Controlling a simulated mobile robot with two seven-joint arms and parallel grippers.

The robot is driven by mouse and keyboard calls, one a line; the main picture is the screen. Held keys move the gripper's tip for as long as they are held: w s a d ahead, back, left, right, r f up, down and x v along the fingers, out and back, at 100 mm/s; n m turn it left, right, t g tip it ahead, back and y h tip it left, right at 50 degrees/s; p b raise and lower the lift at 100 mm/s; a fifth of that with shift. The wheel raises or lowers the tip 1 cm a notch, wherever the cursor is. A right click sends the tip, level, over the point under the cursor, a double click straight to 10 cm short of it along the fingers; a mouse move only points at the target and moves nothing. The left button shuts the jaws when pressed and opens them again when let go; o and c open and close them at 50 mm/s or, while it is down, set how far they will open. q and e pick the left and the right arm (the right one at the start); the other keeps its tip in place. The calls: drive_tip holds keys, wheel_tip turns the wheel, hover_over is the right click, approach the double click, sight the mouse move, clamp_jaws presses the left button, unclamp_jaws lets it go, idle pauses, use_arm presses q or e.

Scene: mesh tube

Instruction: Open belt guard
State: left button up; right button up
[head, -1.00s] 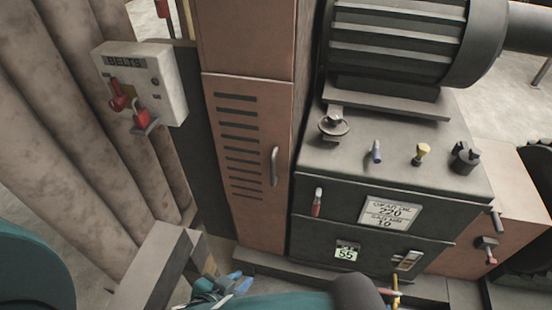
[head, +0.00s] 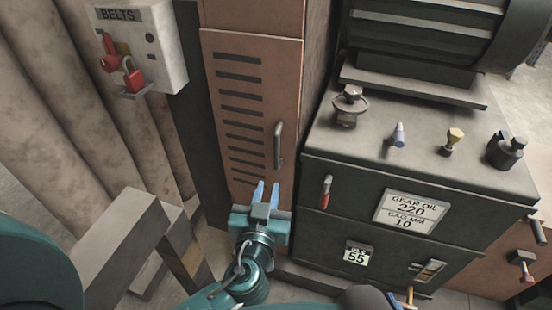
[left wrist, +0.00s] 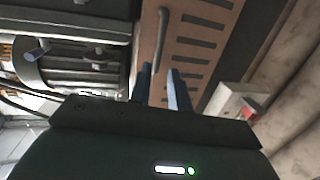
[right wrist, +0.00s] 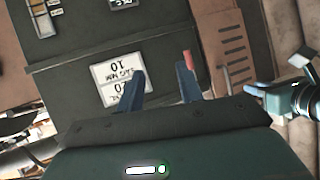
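The belt guard (head: 240,120) is a tall brown panel with dark slots, standing shut in the middle of the head view. Its metal bar handle (head: 279,145) is on the right side of the panel. My left gripper (head: 268,190) is in front of the panel's lower part, below the handle, with its blue fingers apart and nothing between them. In the left wrist view the handle (left wrist: 162,35) lies beyond the fingertips, clear of them. My right gripper (right wrist: 162,82) has its fingers apart and empty, facing the dark gearbox front; it is not clear in the head view.
A BELTS box (head: 140,45) with a red lever and a red padlock is at upper left. The dark gearbox (head: 330,235) with a red-handled lever (head: 324,192) and a GEAR OIL sign (head: 410,211) stands right of the guard. A grey striped post (head: 130,235) is at lower left.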

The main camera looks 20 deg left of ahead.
sight(276, 149)
use_arm(q)
drive_tip(key=shift+t, duration=0.4)
drive_tip(key=w+p, duration=0.1)
drive_tip(key=w, duration=0.3)
drive_tip(key=w+a+r, duration=0.1)
drive_tip(key=w, duration=0.3)
drive_tip(key=w+p, duration=0.1)
drive_tip(key=w, duration=0.2)
drive_tip(key=shift+w+a+r+p, duration=0.2)
drive_tip(key=shift+w+a+p, duration=0.1)
drive_tip(key=shift+w+a, duration=0.1)
drive_tip(key=shift+w+f, duration=0.1)
drive_tip(key=shift+w, duration=0.6)
drive_tip(key=shift+a, duration=0.1)
use_arm(e)
drive_tip(key=shift+s+d+r+n, duration=0.1)
drive_tip(key=shift+r+n, duration=0.3)
drive_tip(key=shift+r, duration=0.25)
use_arm(q)
drive_tip(key=shift+c, duration=0.2)
clamp_jaws()
use_arm(e)
drive_tip(key=shift+r, duration=0.1)
